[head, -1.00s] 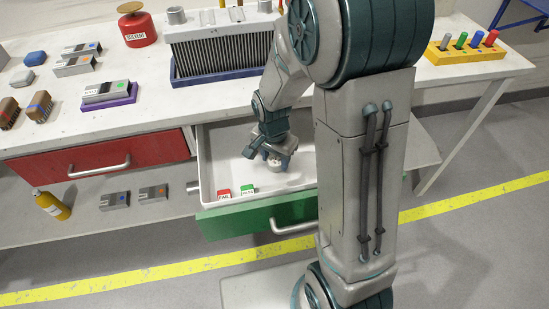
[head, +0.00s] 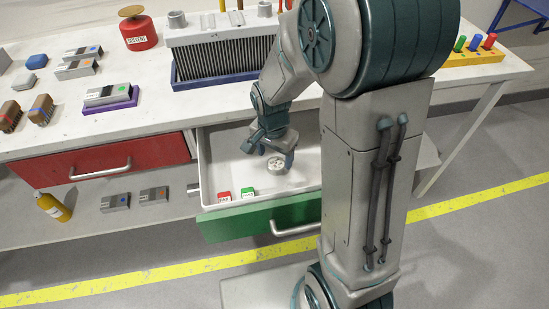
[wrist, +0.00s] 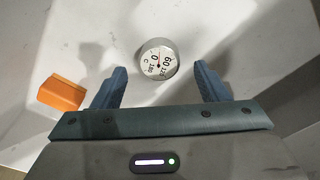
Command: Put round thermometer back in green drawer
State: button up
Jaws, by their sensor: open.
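The round thermometer (head: 277,167) lies face up on the white floor of the green drawer (head: 262,216), which is pulled open. In the wrist view its white dial (wrist: 158,61) shows numbers and a red mark. My gripper (head: 268,152) is inside the drawer space, just above and behind the thermometer. In the wrist view my gripper (wrist: 163,82) has its two blue fingers wide apart, with the thermometer ahead of the gap and apart from both fingers.
Red and green tags (head: 247,193) stand near the drawer's front left. An orange block (wrist: 62,92) lies left of the fingers in the wrist view. The shut red drawer (head: 100,165) is to the left. The bench top (head: 150,115) above holds several items.

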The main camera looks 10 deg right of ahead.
aim_at(274, 166)
notch_tip(274, 166, up, 8)
jog(key=p, duration=0.1)
jog(key=s+d+r+n, duration=0.1)
jog(key=s+r+n, duration=0.2)
jog(key=s, duration=0.4)
jog(key=s+d+r+n+t, duration=0.1)
jog(key=s+d+r+n, duration=0.1)
jog(key=s+n, duration=0.4)
jog(key=shift+s+d+r, duration=0.15)
jog(key=shift+s+r, duration=0.2)
jog(key=shift+r, duration=0.05)
